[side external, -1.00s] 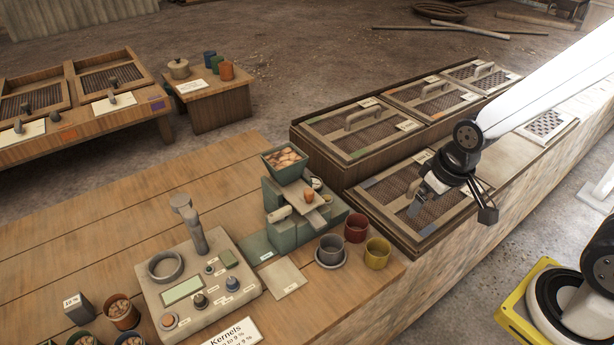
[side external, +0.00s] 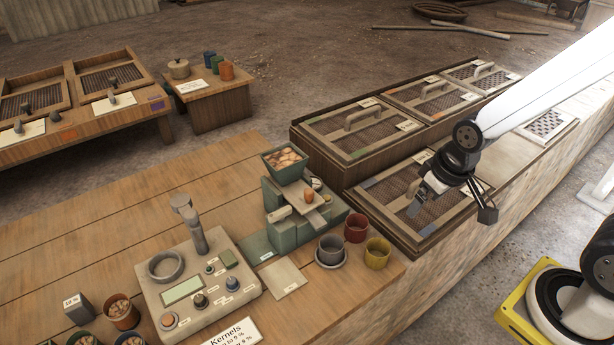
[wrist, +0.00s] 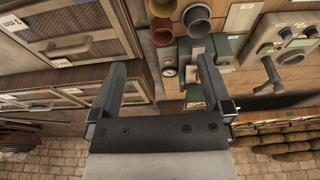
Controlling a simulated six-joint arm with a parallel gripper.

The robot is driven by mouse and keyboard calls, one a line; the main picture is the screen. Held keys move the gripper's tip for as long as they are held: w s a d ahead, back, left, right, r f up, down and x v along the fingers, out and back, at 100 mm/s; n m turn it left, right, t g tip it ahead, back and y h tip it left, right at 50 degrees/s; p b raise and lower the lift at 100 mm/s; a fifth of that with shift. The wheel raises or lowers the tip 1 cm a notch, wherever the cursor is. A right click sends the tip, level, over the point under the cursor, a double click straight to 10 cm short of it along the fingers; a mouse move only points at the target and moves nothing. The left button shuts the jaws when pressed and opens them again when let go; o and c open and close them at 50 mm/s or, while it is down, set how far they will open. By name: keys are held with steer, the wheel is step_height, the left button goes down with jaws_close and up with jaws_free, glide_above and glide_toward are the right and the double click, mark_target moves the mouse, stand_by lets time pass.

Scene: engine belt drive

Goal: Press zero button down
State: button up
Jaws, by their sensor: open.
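A beige instrument panel (side external: 222,296) lies on the wooden bench, with a small display (side external: 183,290), a ring-shaped cup, an upright lever and several knobs and buttons. These include an orange-topped button (side external: 168,320), a dark knob (side external: 200,301) and a bluish knob (side external: 232,284). Their labels are too small to read, so I cannot tell which is the zero button. The panel also shows at the upper right of the wrist view (wrist: 262,62). My gripper (side external: 418,203) is open and empty above a mesh-lidded tray, well right of the panel. Its two fingers are spread in the wrist view (wrist: 161,68).
A green hopper device (side external: 290,222) stands between the panel and my gripper. Red (side external: 356,228), yellow (side external: 377,253) and grey (side external: 331,250) cups stand beside it. Mesh-lidded trays with handles (side external: 348,122) line the right side.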

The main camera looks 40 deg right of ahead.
jaws_close()
stand_by(1.5)
